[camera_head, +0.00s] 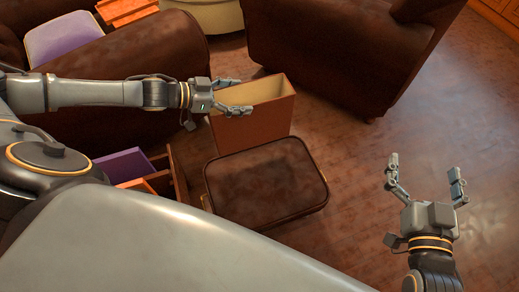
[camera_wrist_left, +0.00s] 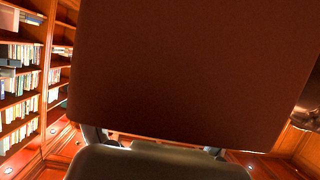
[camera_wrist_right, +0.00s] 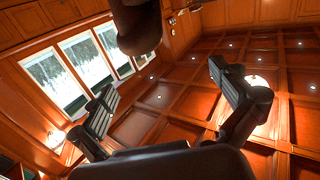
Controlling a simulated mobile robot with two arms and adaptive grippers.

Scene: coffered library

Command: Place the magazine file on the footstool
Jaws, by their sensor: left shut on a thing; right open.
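The magazine file (camera_head: 252,130) is a tall reddish-brown box with an open top and a pale inside. My left gripper (camera_head: 243,95) is shut on its upper left side and holds it upright. In the left wrist view the file (camera_wrist_left: 200,70) fills most of the picture. The footstool (camera_head: 265,188) has a dark brown leather top and is just in front of the file. The file's lower edge meets the stool's back edge in the picture; I cannot tell whether they touch. My right gripper (camera_head: 425,172) is open and empty, to the right of the footstool.
A dark leather armchair (camera_head: 335,45) stands behind the file, and another (camera_head: 140,55) is at the left under my left arm. A wooden container (camera_head: 180,175) with purple and orange items is left of the footstool. The wooden floor (camera_head: 345,145) is clear at the right.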

